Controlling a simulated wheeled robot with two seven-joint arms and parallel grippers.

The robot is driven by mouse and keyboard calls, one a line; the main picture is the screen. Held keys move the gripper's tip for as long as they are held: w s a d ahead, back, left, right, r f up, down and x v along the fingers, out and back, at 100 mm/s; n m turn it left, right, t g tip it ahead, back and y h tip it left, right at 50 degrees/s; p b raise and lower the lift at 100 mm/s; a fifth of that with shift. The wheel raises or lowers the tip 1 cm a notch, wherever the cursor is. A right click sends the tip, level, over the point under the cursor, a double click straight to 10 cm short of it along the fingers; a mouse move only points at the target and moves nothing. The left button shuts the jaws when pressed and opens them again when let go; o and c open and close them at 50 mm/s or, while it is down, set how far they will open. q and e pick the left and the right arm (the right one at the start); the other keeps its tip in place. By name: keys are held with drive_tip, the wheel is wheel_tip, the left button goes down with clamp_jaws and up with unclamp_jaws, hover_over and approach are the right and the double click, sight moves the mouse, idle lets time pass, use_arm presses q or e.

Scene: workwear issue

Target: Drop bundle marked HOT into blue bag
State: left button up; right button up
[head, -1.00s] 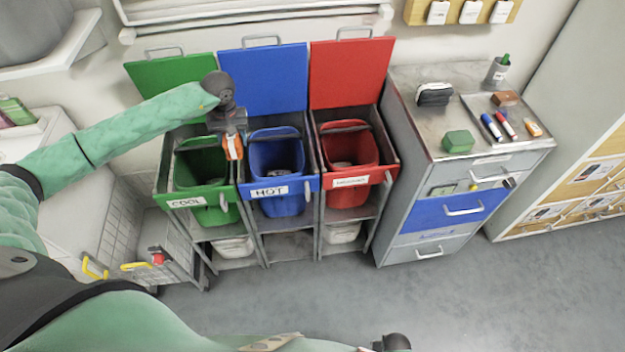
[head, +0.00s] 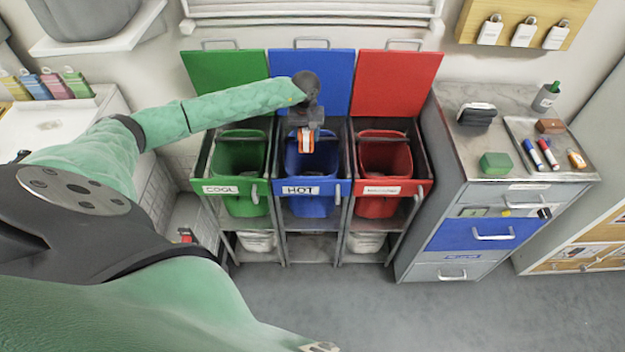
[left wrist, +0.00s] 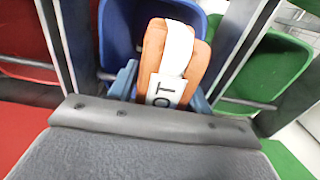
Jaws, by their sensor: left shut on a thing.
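The orange bundle (head: 306,140) has a white band and, in the left wrist view (left wrist: 177,62), a white tag whose visible letters read "OT". My left gripper (head: 305,132) is shut on it and holds it over the opening of the blue bag (head: 313,203). The blue bag stands in the middle bay, labelled HOT, and also shows behind the bundle in the left wrist view (left wrist: 118,25). The bundle hangs roughly upright in the jaws. The bag's inside is partly hidden by the bundle and gripper. My right gripper is not clearly in view.
A green bag (head: 243,200) labelled COOL stands left of the blue one, and a red bag (head: 378,200) stands right. Their raised lids are behind. A grey drawer cabinet (head: 490,197) with small items on top is at the right.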

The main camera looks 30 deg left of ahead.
use_arm(q)
drive_tip(key=shift+f, duration=1.75)
use_arm(e)
drive_tip(key=shift+w, duration=0.1)
use_arm(q)
drive_tip(key=o, duration=1.1)
drive_tip(key=shift+o, duration=0.2)
drive_tip(key=shift+r, duration=0.15)
drive_tip(key=shift+a+r+b, duration=0.1)
drive_tip(key=shift+r+b, duration=0.2)
drive_tip(key=shift+b, duration=0.05)
drive_tip(key=shift+r+b, duration=1.3)
drive_tip(key=shift+r, duration=2.1)
use_arm(e)
wheel_tip(320, 180, up, 7)
drive_tip(key=w+a, duration=0.1)
drive_tip(key=a, duration=0.1)
drive_tip(key=shift+w+a+r+g, duration=0.2)
drive_tip(key=shift+w+g, duration=0.1)
drive_tip(key=shift+w, duration=0.1)
